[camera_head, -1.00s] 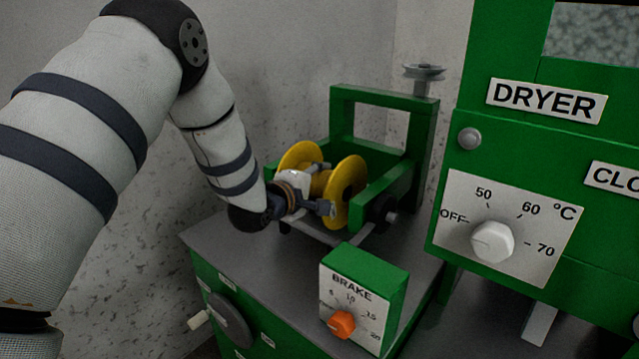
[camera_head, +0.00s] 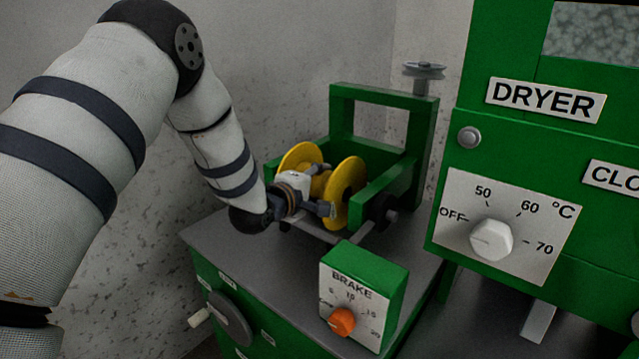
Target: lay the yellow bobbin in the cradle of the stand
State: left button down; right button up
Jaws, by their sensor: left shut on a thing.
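The yellow bobbin (camera_head: 347,188), with two round flanges and a yellow core, sits between the side arms of the green stand (camera_head: 372,97). Its axis runs roughly left to right. My left gripper (camera_head: 325,190) reaches in from the left and is shut on the bobbin, its fingers at the core between the flanges. The cradle's right arm (camera_head: 385,188) stands beside the right flange. The fingers and flanges hide the bobbin's shaft ends, so I cannot tell whether it rests in the cradle. My right gripper is not in view.
The stand is on a grey-topped green cabinet (camera_head: 250,255). A green brake box (camera_head: 365,290) with an orange knob stands in front. A small grey pulley (camera_head: 424,72) tops the stand's post. The green dryer (camera_head: 540,150) fills the right side. A speckled wall is behind.

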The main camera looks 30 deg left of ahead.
pick_arm(q)
jog(key=shift+f, duration=0.25)
dwell(0.4)
jog(key=c, duration=0.6)
grip_release()
jog(key=shift+c, duration=0.2)
jog(key=shift+s+f, duration=0.1)
jog(key=shift+s, duration=0.05)
jog(key=v, duration=1.2)
